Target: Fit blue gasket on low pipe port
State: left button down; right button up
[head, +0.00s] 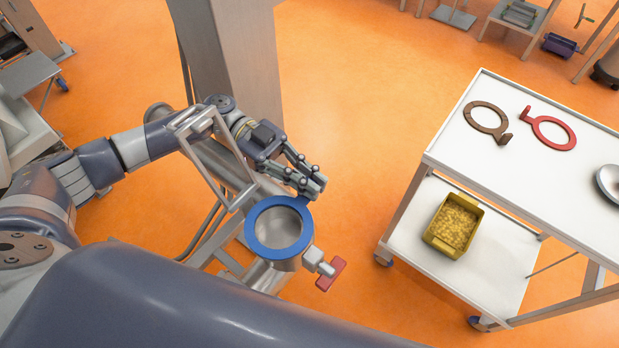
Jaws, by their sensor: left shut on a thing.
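The blue gasket (253,241) is a flat ring that lies over the open top of the low pipe port (281,264). Its ring looks roughly concentric with the port's mouth. I cannot tell whether it rests flat on the rim or is held slightly above it. My left gripper (314,190) is shut on the gasket's tab, at the far right side of the ring, and its fingers hide most of that tab. My right gripper is not in view.
A red valve handle (331,274) sticks out right of the port. A metal frame (215,160) stands left of it. On the right, a white cart (470,185) carries a brown gasket (485,117), a red gasket (551,132) and, below, a yellow bin (440,246).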

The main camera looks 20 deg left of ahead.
pick_arm(q)
jog(key=shift+f, duration=0.3)
jog(key=c, duration=1.6)
grip_release()
jog(key=shift+c, duration=0.2)
jog(key=v, duration=1.2)
jog(key=shift+r, duration=0.1)
